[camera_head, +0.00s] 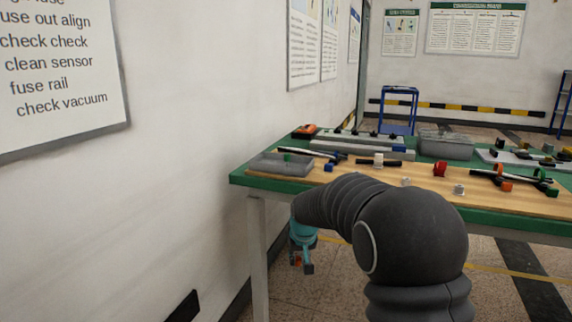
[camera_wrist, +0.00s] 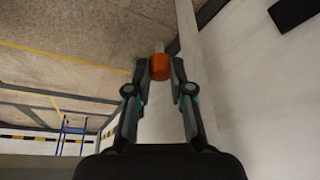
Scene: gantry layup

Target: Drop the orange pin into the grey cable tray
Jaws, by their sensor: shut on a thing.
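The orange pin (camera_wrist: 160,68) is between the two fingertips of my gripper (camera_wrist: 159,75) in the wrist view, with a pale grey part beyond its orange end. My gripper is shut on it. In the head view, my gripper (camera_head: 302,265) hangs low beside the table's left end, below the tabletop and above the floor, with a small bit of orange showing. A shallow grey tray (camera_head: 270,168) sits on the table's near left corner. A deeper grey bin (camera_head: 446,148) stands at the back. I cannot tell for sure which is the cable tray.
The green-edged table (camera_head: 500,219) holds several tools and small parts, including a red piece (camera_head: 440,169). Long grey rails (camera_head: 352,147) lie toward its back left. A white wall (camera_head: 190,150) runs close on the left. A blue stand (camera_head: 398,108) is behind the table.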

